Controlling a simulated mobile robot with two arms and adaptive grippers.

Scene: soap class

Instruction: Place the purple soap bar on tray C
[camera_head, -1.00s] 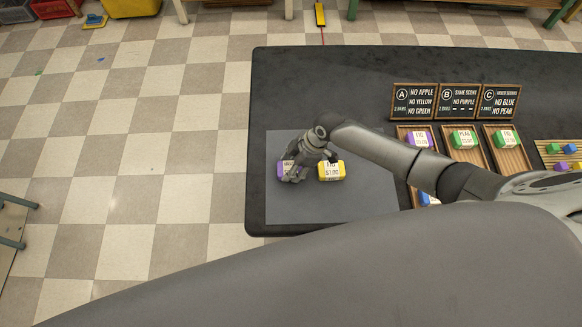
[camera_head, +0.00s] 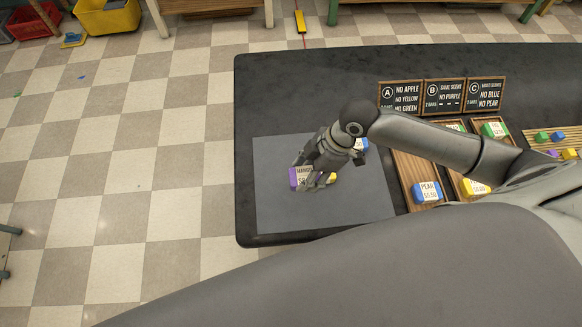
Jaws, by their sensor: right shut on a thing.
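Tray C (camera_head: 518,131) is a wooden tray at the right, below sign C (camera_head: 486,94). It has a green bar (camera_head: 494,129) at its back end, and my right arm hides its front part. My left gripper is not in view.
A yellow bar (camera_head: 332,179) shows partly behind the gripper, and a blue bar (camera_head: 361,144) beside the wrist. Tray A (camera_head: 408,172) holds a blue bar (camera_head: 427,192); tray B (camera_head: 456,186) has yellow and green bars. My right arm crosses over the trays.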

